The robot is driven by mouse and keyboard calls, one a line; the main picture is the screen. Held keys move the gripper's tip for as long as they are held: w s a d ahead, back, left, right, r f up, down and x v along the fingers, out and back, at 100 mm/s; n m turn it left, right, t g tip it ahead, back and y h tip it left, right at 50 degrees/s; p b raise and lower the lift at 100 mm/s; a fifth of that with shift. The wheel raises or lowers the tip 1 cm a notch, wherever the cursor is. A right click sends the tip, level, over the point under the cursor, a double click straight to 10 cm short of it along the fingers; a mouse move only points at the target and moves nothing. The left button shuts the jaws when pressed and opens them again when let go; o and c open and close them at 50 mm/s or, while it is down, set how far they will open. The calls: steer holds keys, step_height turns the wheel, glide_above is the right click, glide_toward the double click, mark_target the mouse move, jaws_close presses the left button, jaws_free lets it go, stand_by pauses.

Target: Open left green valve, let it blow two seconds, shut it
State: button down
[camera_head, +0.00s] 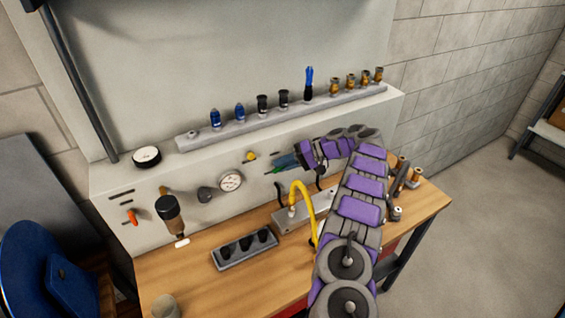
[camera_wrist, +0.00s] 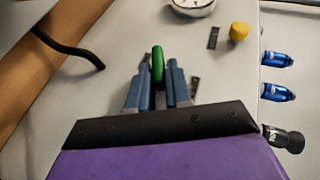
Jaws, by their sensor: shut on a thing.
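A green valve handle (camera_wrist: 157,62) stands out from the pale wall panel. In the wrist view, my gripper (camera_wrist: 158,74) has one blue-grey finger on each side of it and is shut on it. The handle's top end sticks out past the fingertips; its lower part is hidden between them. In the head view, my gripper (camera_head: 287,163) reaches to the panel from the right, and a bit of the green handle (camera_head: 277,170) shows at its tips. I see only one green handle; my arm covers the panel to the right of it.
A round gauge (camera_head: 230,181) and a yellow knob (camera_head: 251,156) are on the panel near the handle. A yellow hose (camera_head: 303,194) arches up below my gripper. A black tray (camera_head: 245,248) lies on the wooden bench (camera_head: 205,285). Several fittings line the grey ledge rail (camera_head: 195,137).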

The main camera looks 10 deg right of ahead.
steer(key=m+y, duration=0.1)
steer(key=y, duration=0.1)
steer(key=f+y+b, duration=0.1)
steer(key=y, duration=0.1)
steer(key=shift+d+f+m, duration=0.15)
steer(key=shift+d+m, duration=0.05)
steer(key=shift+m, duration=0.2)
steer(key=shift+y, duration=0.3)
steer(key=c, duration=1.2)
jaws_free()
steer(key=shift+o, duration=0.3)
steer(key=shift+d, duration=0.1)
